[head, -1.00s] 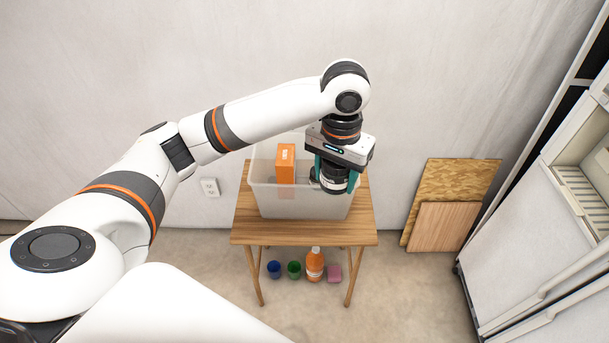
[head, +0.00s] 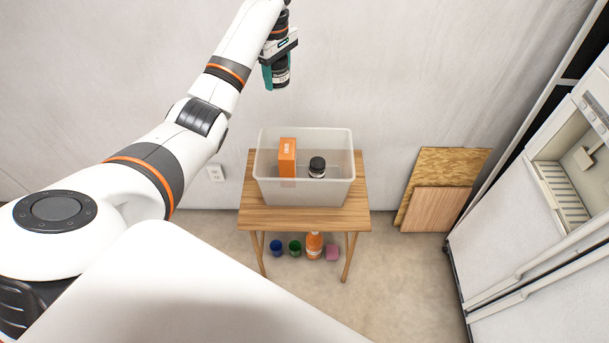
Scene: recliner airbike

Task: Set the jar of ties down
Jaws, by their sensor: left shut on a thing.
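My left gripper (head: 277,80) is raised high against the wall, above and behind the table. It is shut on a dark jar with a pale label (head: 281,74), held roughly upright in the air; a teal finger covers its left side. The label is too small to read, so I cannot tell whether this is the jar of ties. A second black-lidded jar (head: 317,166) stands inside the clear plastic bin (head: 335,193), right of an orange box (head: 287,152). My right gripper is not in view.
The bin stands on a small wooden table (head: 305,218) with a bare strip in front. Blue and green cups (head: 295,248), an orange bottle (head: 314,246) and a pink block (head: 332,252) sit beneath. Boards (head: 440,190) lean at right, near a white fridge-like unit (head: 510,230).

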